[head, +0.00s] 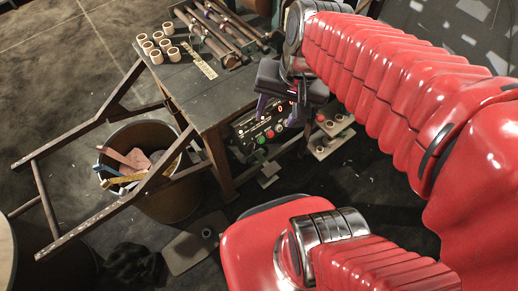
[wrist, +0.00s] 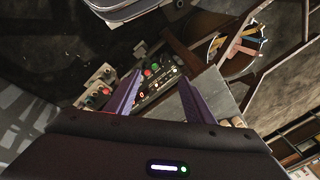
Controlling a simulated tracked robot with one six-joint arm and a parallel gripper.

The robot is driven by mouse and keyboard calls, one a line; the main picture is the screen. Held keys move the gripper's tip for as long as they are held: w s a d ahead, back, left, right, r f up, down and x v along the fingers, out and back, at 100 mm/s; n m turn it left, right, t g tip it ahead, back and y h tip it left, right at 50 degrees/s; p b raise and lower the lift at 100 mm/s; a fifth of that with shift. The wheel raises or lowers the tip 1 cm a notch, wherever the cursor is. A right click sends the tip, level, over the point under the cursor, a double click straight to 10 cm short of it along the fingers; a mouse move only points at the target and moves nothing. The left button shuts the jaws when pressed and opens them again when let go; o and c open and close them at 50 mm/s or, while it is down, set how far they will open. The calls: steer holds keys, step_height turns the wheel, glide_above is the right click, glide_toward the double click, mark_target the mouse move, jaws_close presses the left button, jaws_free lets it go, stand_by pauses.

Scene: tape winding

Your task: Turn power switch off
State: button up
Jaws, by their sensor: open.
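A dark control panel (head: 246,130) with small knobs, lit buttons and a red digit is fixed at the right side of the workbench. Its green and red buttons show at its lower part. I cannot tell which control is the power switch. My gripper (head: 278,111) is over the panel and hides part of it. In the wrist view the gripper (wrist: 161,76) is open, its two purple fingers apart with nothing between them. The panel (wrist: 152,92) shows between and beyond the fingertips; contact cannot be told.
The workbench (head: 190,92) carries pale rings (head: 157,47) and a rack of rods (head: 215,30). A smaller button box (head: 330,128) is right of the panel; it also shows in the wrist view (wrist: 97,93). A bin (head: 170,205) of coloured strips and a wooden frame (head: 85,130) stand left.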

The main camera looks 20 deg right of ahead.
mark_target(252, 148)
steer(key=d+f+n+t+y, duration=0.2)
steer(key=d+f+n+y, duration=0.1)
steer(key=f+n, duration=0.5)
steer(key=w+d+f+n+t+y, duration=0.1)
steer(key=d+f+n+t+y, duration=0.2)
steer(key=f, duration=1.1)
steer(key=d+f+n+t+y, duration=0.3)
steer(key=f+n+y, duration=0.4)
steer(key=f+n, duration=0.5)
steer(key=d+n, duration=0.1)
steer(key=n, duration=0.1)
steer(key=shift+w+d+n+y, duration=0.25)
steer(key=shift+d+n+y, duration=0.05)
steer(key=shift+d, duration=0.1)
steer(key=shift+a, duration=0.1)
steer(key=x, duration=1.3)
steer(key=shift+w+a, duration=0.2)
steer(key=shift+w, duration=0.1)
steer(key=shift+r, duration=0.1)
steer(key=shift+c, duration=0.3)
